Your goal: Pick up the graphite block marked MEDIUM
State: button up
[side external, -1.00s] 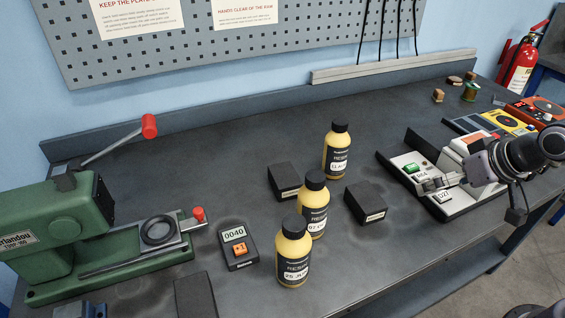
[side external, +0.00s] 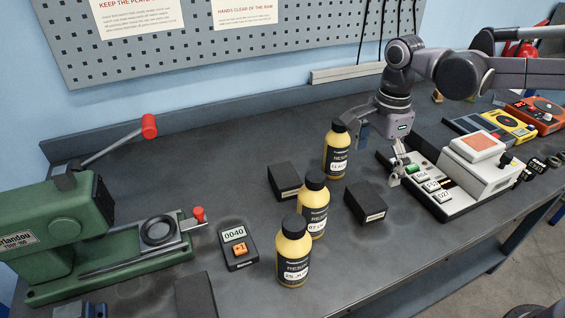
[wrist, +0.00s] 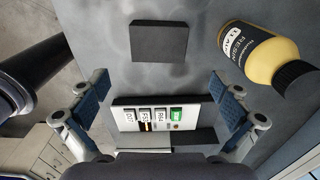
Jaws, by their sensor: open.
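Three dark graphite-coloured blocks lie on the bench, and their markings are too small to read. One block (side external: 366,200) lies right of the bottles with a pale label on its front side. Another block (side external: 284,178) lies left of the back bottle, and a third (side external: 194,297) is cut off at the bottom edge. The wrist view shows one block (wrist: 158,41), apparently the right one, beyond my fingertips with no readable mark. My gripper (side external: 379,154) is open and empty above the bench, between the back bottle and the button device.
Yellow resin bottles (side external: 335,152) (side external: 313,205) (side external: 293,252) stand among the blocks; the back one (wrist: 262,52) is close by in the wrist view. The white button device (side external: 440,185) is right of my gripper. A green press (side external: 60,245) and a counter (side external: 238,248) are left.

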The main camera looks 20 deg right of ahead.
aim_at(367, 196)
jog(key=shift+s+a+f, duration=0.1)
jog(key=shift+f, duration=2.65)
jog(key=shift+a+f, duration=0.1)
jog(key=shift+f, duration=2.6)
jog(key=shift+r, duration=0.1)
jog(key=c, duration=1.6)
